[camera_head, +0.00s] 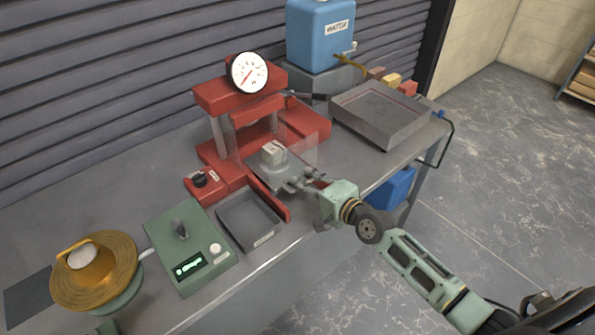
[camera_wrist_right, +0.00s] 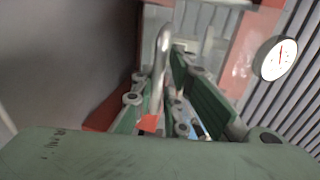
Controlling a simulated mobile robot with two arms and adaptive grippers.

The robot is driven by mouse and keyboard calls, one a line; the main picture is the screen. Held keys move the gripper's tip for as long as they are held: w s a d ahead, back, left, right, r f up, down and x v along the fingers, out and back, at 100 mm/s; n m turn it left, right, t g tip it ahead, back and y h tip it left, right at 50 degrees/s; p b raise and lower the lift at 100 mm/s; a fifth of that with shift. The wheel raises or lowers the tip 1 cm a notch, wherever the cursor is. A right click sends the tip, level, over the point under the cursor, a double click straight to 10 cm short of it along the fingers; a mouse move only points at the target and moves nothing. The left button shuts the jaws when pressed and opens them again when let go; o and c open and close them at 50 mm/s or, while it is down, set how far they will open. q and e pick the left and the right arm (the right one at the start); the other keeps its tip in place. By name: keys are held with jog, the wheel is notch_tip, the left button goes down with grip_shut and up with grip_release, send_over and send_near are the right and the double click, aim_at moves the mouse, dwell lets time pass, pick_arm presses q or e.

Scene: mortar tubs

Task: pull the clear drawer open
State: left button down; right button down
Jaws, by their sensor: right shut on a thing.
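The clear drawer (camera_head: 303,150) shows as a faint see-through panel at the front of the red press (camera_head: 240,98), by a grey metal block (camera_head: 274,153). My right gripper (camera_head: 298,184) reaches in from the right, in front of the press. In the right wrist view my right gripper (camera_wrist_right: 163,90) has its green fingers on either side of a shiny metal handle (camera_wrist_right: 163,55) and is shut on it. How far the drawer stands out of the press is hard to tell. My left gripper is not in view.
A gauge (camera_head: 249,72) tops the press. An empty grey tray (camera_head: 249,219), a green scale (camera_head: 188,246) and a brass pan (camera_head: 95,270) stand to the left. A larger grey tray (camera_head: 380,113) and a blue water tank (camera_head: 320,35) stand behind. Open floor lies right of the bench.

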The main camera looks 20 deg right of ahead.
jog(key=shift+s+f, duration=0.25)
jog(key=shift+w, duration=0.15)
jog(key=shift+w+a+f, duration=0.15)
jog(key=shift+w, duration=0.05)
jog(key=c, duration=1.8)
grip_release()
jog(key=shift+c, duration=0.2)
jog(key=shift+w, duration=0.15)
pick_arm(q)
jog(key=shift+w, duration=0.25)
pick_arm(e)
jog(key=v, duration=1.2)
